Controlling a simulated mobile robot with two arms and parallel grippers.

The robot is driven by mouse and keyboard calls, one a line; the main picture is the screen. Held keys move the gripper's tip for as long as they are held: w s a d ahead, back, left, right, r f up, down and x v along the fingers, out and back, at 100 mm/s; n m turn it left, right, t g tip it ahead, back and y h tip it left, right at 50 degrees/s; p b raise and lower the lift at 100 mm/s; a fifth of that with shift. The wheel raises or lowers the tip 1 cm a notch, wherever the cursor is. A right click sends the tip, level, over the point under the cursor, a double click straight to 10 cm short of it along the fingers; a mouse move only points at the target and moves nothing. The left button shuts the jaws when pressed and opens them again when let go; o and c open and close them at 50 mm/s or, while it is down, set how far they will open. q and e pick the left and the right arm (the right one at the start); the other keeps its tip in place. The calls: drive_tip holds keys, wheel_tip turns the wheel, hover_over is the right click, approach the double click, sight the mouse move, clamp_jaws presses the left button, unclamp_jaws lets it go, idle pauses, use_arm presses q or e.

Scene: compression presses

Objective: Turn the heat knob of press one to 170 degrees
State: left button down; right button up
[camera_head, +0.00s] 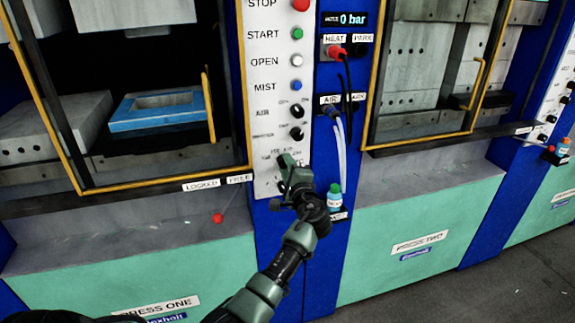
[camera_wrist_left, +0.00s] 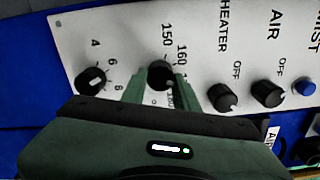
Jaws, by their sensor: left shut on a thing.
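Press one (camera_head: 150,304) is on the left in the head view, with a white control panel (camera_head: 265,110) on its right post. My left gripper (camera_head: 288,170) is at the lower end of this panel and hides the dial there. In the left wrist view, the black heat knob (camera_wrist_left: 160,75) sits between the two green fingers of my left gripper (camera_wrist_left: 161,88), which is shut on it. The numbers 150 and 160 show beside the knob, and a partly covered 180 is near the right finger. I cannot tell exactly where the knob's pointer stands. My right gripper is not in view.
In the wrist view, a smaller-scale knob (camera_wrist_left: 91,80) is left of the heat knob; the heater knob (camera_wrist_left: 223,97) and air knob (camera_wrist_left: 267,94) are right.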

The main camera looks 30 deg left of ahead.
use_arm(q)
drive_tip(key=shift+a+r, duration=0.3)
drive_tip(key=shift+r, duration=0.1)
drive_tip(key=c, duration=1.1)
unclamp_jaws()
drive_tip(key=shift+o, duration=0.2)
drive_tip(key=shift+a+f, duration=0.2)
drive_tip(key=shift+f, duration=0.1)
drive_tip(key=shift+s+d, duration=0.1)
drive_tip(key=shift+d, duration=0.2)
drive_tip(key=b+v, duration=0.1)
drive_tip(key=v, duration=0.6)
drive_tip(key=shift+s+b, duration=0.15)
drive_tip(key=shift+b, duration=0.25)
